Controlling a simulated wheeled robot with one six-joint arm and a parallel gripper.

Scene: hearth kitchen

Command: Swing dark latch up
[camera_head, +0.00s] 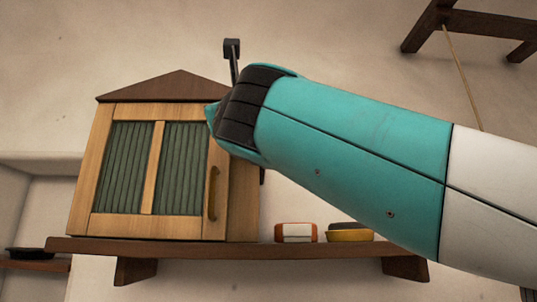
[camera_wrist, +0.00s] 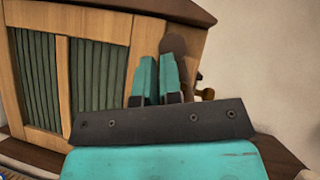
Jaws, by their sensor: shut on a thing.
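A small wooden cabinet (camera_head: 152,165) with green slatted door panels and a brown peaked roof stands on a wall shelf. A curved handle (camera_head: 212,193) is on the right of its door. The dark brown latch (camera_wrist: 175,44) shows its rounded end just past my fingertips in the wrist view, at the cabinet's right side. My gripper (camera_wrist: 158,62) is shut on the latch, with its two teal fingers close together. In the head view my gripper (camera_head: 211,115) covers the latch and the door's upper right corner.
The brown shelf (camera_head: 190,250) carries an orange and white item (camera_head: 296,232) and a yellow item (camera_head: 349,235) right of the cabinet, below my arm. A dark wooden frame (camera_head: 480,22) is at the upper right.

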